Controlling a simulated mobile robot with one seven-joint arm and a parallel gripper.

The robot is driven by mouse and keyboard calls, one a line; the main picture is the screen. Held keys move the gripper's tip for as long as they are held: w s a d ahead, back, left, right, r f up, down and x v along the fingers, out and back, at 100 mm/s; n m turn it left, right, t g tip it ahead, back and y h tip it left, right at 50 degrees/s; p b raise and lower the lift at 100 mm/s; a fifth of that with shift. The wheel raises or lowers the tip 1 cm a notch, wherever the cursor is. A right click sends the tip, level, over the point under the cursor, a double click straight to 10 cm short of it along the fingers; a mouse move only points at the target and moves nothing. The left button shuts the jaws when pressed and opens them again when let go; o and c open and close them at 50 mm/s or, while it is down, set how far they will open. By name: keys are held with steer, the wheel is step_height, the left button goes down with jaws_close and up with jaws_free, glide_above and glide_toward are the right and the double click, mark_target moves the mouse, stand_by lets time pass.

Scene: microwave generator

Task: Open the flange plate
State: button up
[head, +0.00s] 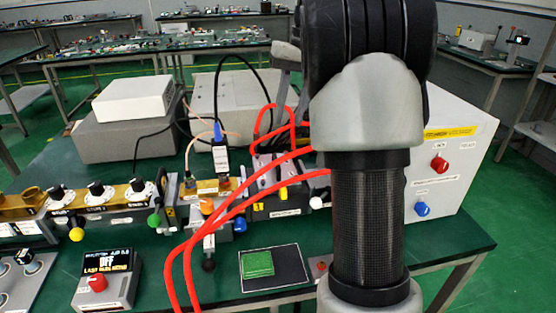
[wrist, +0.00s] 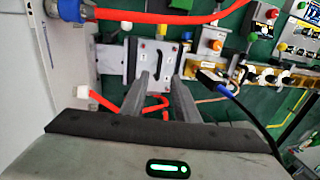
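In the wrist view, a light grey plate (wrist: 153,54) with small screws and a dark curved slot or handle lies just beyond my fingertips; it appears to be the flange plate. My gripper (wrist: 161,78) has its two grey fingers apart, pointing at the plate, with nothing seen held between them. Whether a fingertip touches the plate I cannot tell. In the head view, my arm hides the gripper's tips, and the grey flange area (head: 283,170) is partly covered by red hoses.
Red hoses (head: 245,207) loop in front of the flange area. Brass waveguide parts (head: 120,195) run left along the green bench. A white cabinet (head: 460,150) stands right. A black mat with a green block (head: 258,264) lies in front.

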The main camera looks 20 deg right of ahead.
mark_target(278, 163)
steer(key=f+b, duration=0.1)
steer(key=f, duration=0.2)
steer(key=a+f+b, duration=0.1)
steer(key=f, duration=0.3)
steer(key=a+f+b, duration=0.1)
steer(key=f, duration=0.3)
steer(key=shift+w+a+f, duration=0.15)
steer(key=shift+w+f, duration=0.05)
steer(key=shift+w, duration=0.05)
steer(key=shift+c, duration=0.4)
jaws_close()
